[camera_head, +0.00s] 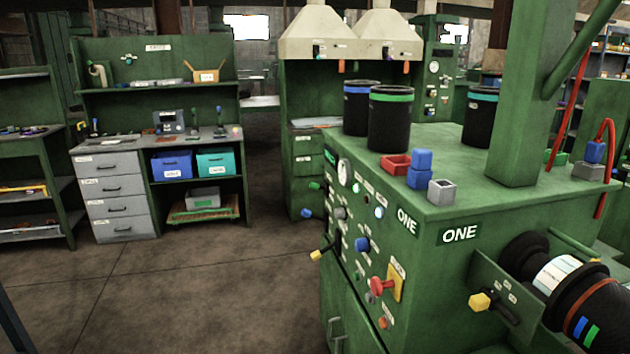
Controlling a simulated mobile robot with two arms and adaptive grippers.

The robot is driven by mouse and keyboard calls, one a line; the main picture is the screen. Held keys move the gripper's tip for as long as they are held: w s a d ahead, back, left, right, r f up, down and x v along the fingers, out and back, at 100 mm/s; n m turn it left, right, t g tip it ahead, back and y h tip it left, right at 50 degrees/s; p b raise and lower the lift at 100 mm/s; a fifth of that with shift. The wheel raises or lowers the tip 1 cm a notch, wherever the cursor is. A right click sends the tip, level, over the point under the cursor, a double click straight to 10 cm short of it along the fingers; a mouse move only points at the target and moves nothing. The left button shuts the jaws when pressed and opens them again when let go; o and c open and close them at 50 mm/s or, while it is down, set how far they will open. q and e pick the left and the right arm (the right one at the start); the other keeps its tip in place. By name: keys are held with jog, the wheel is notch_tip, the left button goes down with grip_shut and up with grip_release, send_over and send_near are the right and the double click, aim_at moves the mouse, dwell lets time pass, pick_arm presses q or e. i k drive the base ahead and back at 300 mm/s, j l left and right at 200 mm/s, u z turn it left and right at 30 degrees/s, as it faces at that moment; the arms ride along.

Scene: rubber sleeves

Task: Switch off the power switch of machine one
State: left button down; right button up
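Machine one (440,262) is a green cabinet on the right, marked "ONE" on two faces. Its left-facing control panel (350,240) carries a round gauge, several coloured knobs and small lights. Low on this panel, a red rotary switch handle (382,286) sits on a yellow plate (396,283) with a small label above it. The label is too small to read for certain, and whether the switch is on or off cannot be told. Neither of my grippers is in view.
Black cylinders (390,122), red, blue and grey blocks (421,160) and a post stand on the machine top. A yellow-knobbed lever (480,302) and a black roller (590,305) jut out at front right. Open brown floor (200,300) lies left, before a green workbench (112,160).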

aim_at(314, 186)
jog(key=i+j+z, duration=0.35)
jog(key=i+j, duration=0.5)
jog(key=i, duration=0.25)
jog(key=i+j+z, duration=0.35)
jog(key=i+j, duration=0.7)
jog(key=j, duration=0.1)
